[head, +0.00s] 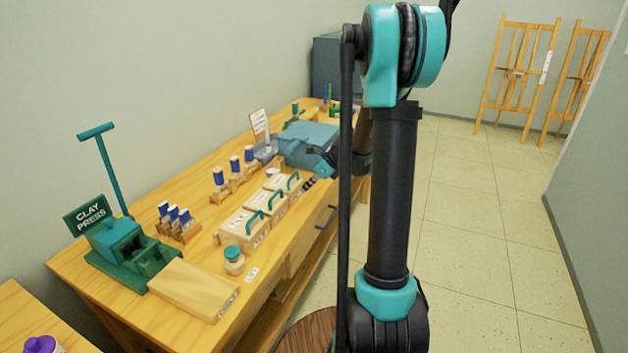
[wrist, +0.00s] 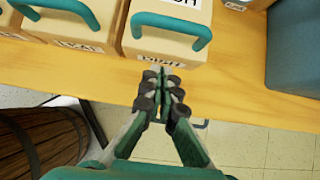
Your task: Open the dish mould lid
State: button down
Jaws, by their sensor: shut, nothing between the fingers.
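Several pale boxes with teal loop handles on their lids stand in a row on the wooden bench. The far-end box (head: 286,179) appears to be the dish mould; its label is partly cut off and hard to read. In the wrist view this box (wrist: 165,47) is upper centre, with its lid down and its teal handle (wrist: 168,27) across it. My gripper (wrist: 158,76) is shut and empty, with its fingertips just in front of the box's labelled face. I cannot tell whether they touch it. In the head view my gripper (head: 310,183) is small beside the box.
The neighbouring box (wrist: 68,35) stands close on the left. A blue-grey block (head: 307,143) stands beyond the row. A green clay press (head: 122,250) and a wooden board (head: 195,288) are at the near end. A barrel (wrist: 40,140) stands below the bench edge. The floor is clear to the right.

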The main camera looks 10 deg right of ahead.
aim_at(293, 176)
jog(key=shift+w+a+f, duration=0.1)
jog(key=shift+w+a, duration=0.15)
jog(key=shift+a, duration=0.1)
jog(key=shift+w+a+r, duration=0.3)
jog(key=shift+a+r, duration=0.1)
jog(key=shift+r, duration=0.35)
jog(key=shift+w+a+r, duration=0.25)
jog(key=shift+a+r, duration=0.1)
jog(key=shift+r, duration=0.35)
jog(key=shift+r, duration=0.1)
jog(key=shift+w+a+r+g+h, duration=0.2)
jog(key=shift+a+r+g+h, duration=0.1)
jog(key=shift+r+h, duration=0.25)
jog(key=shift+w+a+r+g+h, duration=0.15)
jog(key=shift+a+r+g+h, duration=0.2)
jog(key=shift+r, duration=0.25)
jog(key=w+a+r+g+h, duration=0.3)
jog(key=w+a, duration=0.8)
jog(key=a, duration=0.4)
jog(key=shift+r+h, duration=0.4)
jog(key=shift+h, duration=0.3)
jog(key=shift+w, duration=0.1)
